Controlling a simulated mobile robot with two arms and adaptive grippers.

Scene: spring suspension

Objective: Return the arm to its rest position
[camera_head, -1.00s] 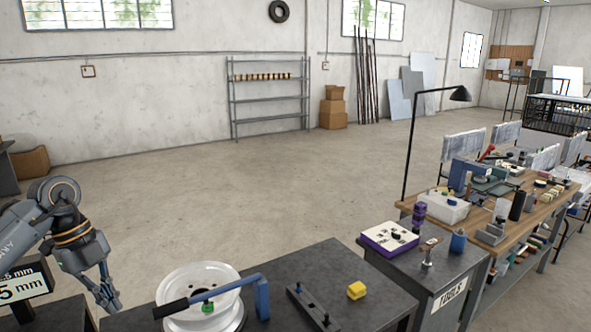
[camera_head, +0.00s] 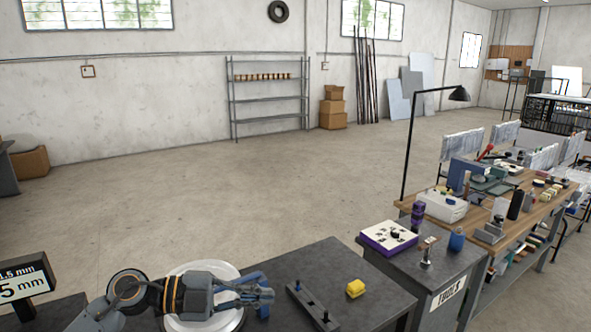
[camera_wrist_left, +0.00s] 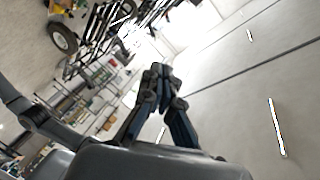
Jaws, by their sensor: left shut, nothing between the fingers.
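My left gripper (camera_head: 262,295) reaches in from the lower left in the head view and points to the right. My right gripper is not in view.
A tools table (camera_head: 440,262) stands right. A display sign (camera_head: 24,282) stands left.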

